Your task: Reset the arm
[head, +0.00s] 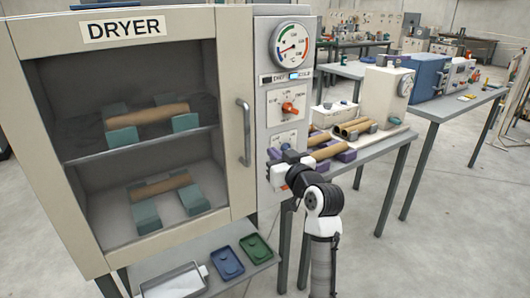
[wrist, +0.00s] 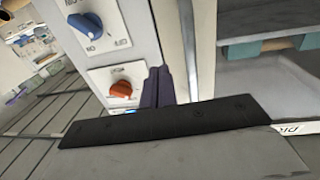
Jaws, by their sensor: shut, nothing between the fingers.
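My arm reaches up in front of the dryer's right-hand control panel in the head view, with my gripper (head: 287,158) near the lower dial. In the wrist view my gripper (wrist: 157,86) shows as two dark fingers pressed together, with nothing between them. The picture there is turned over. The orange knob (wrist: 122,89) appears just left of the fingers, and the blue knob (wrist: 85,25) is farther off at the upper left. The orange knob (head: 290,108) is clear in the head view; my gripper partly hides the lower dial (head: 283,140) there.
The dryer (head: 232,110) has its door shut, its handle (head: 245,132) close to my gripper. Cardboard tubes (head: 162,113) rest on supports inside. Blue (head: 228,263) and green (head: 256,248) trays lie below. A bench with tubes (head: 356,128) stands right; floor at far right is open.

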